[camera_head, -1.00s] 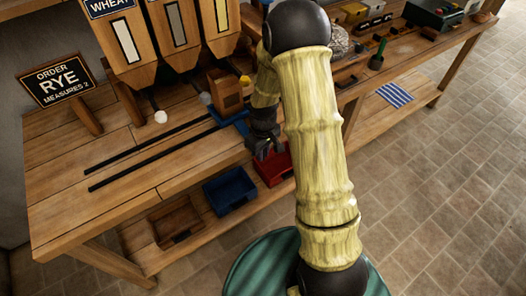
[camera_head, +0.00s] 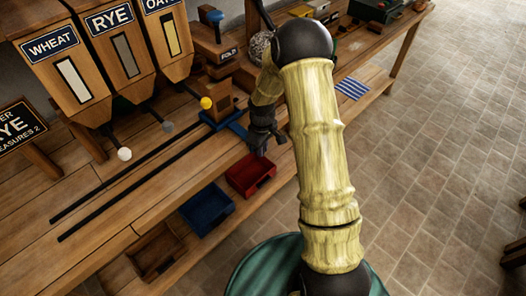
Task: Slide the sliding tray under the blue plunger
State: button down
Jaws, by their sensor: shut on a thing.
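The sliding tray (camera_head: 238,129) is a flat blue plate at the right end of two black rails on the bench. A wooden box (camera_head: 217,103) stands upright on it. My gripper (camera_head: 257,148) is at the tray's front right edge, shut on the tray; its fingertips are small and partly hidden. The blue plunger (camera_head: 215,17) stands on a wooden press (camera_head: 212,48) with a FOLD label, behind the tray in the picture. I cannot tell whether the box is lined up under it.
Three hoppers marked WHEAT (camera_head: 62,70), RYE (camera_head: 115,45) and OATS (camera_head: 170,35) stand to the left, with white, grey and yellow knobs. A red bin (camera_head: 250,175) and a blue bin (camera_head: 207,209) sit below the bench's front edge. The rails left of the tray are clear.

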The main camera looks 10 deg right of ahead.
jog(key=shift+w+d, duration=0.5)
jog(key=shift+d, duration=0.35)
jog(key=shift+w+d, duration=0.5)
jog(key=shift+d, duration=0.45)
jog(key=c, duration=1.4)
grip_release()
jog(key=shift+c, duration=0.2)
jog(key=shift+r, duration=0.1)
notch_tip(320, 180, up, 17)
jog(key=shift+r+b, duration=0.15)
jog(key=shift+b, duration=0.25)
